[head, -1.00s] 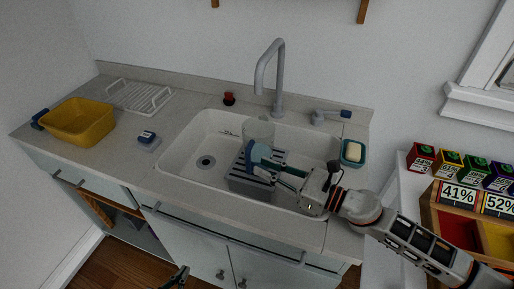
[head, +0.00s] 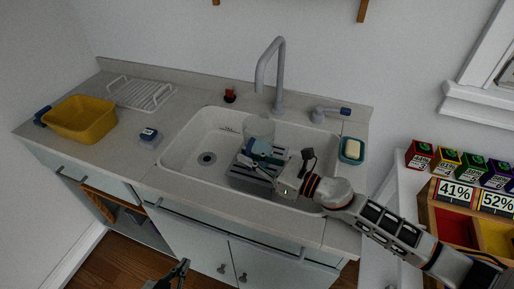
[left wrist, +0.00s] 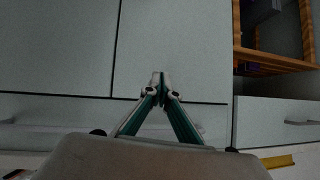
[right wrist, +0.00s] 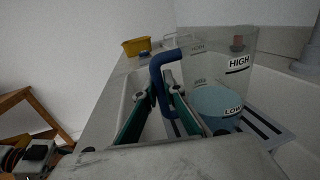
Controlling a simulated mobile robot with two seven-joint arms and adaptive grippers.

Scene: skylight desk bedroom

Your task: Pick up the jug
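The jug (head: 259,130) is clear with a blue handle and stands on a grey slatted rack in the sink. In the right wrist view its handle (right wrist: 157,75) rises and bends over toward the clear body, which bears HIGH and LOW marks and bluish contents (right wrist: 215,103). My right gripper (head: 274,160) is at the handle side of the jug.
The grey rack (head: 243,180) sits in the white sink (head: 181,157), with the faucet (head: 279,75) behind. A yellow tub (head: 80,120), a wire rack (head: 140,94) and a small blue-topped item (head: 148,138) are on the left counter. A soap dish (head: 352,150) is at right.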

